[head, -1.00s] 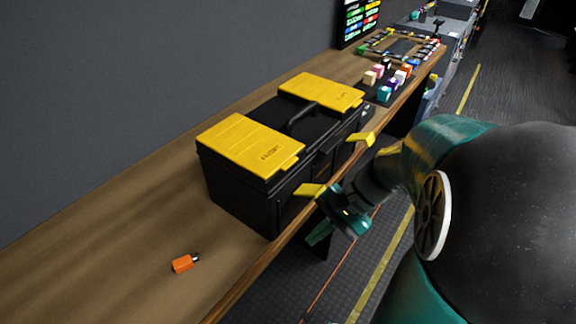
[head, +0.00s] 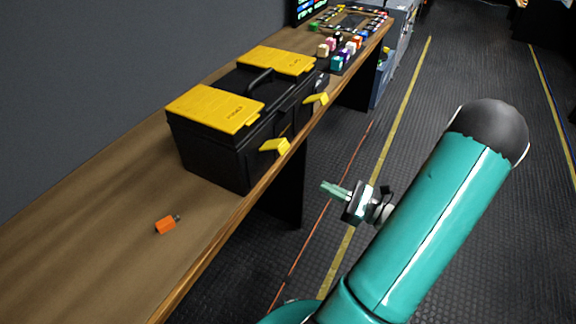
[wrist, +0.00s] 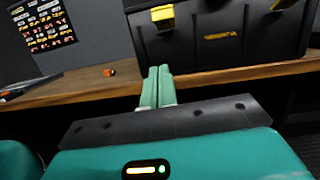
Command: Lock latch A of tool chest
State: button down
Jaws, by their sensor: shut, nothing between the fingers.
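The black tool chest (head: 215,152) with yellow lid panels stands on the wooden bench; its front also fills the top of the wrist view (wrist: 215,48). Two yellow latches stick out from its front, a nearer one (head: 275,146) and a farther one (head: 316,99). I cannot read which is latch A. In the wrist view one latch (wrist: 163,17) is above my fingertips and the other (wrist: 283,4) is at the top right edge. My gripper (head: 330,189) is shut and empty, off the bench's front edge and apart from the chest and latches.
An orange object (head: 166,225) lies on the bench (head: 110,210) left of the chest. Coloured blocks (head: 340,50) and a panel lie beyond the chest. The aisle floor (head: 430,90) beside the bench is clear.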

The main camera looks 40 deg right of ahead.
jog(key=d+m, duration=0.1)
send_near(274, 148)
notch_tip(274, 148, down, 5)
jog(key=w+d, duration=0.1)
jog(key=w, duration=0.2)
jog(key=shift+t+h, duration=0.4)
jog(key=r, duration=0.1)
jog(key=w+r, duration=0.1)
jog(key=r, duration=0.1)
jog(key=shift+w+a+r, duration=0.35)
jog(key=shift+w, duration=0.05)
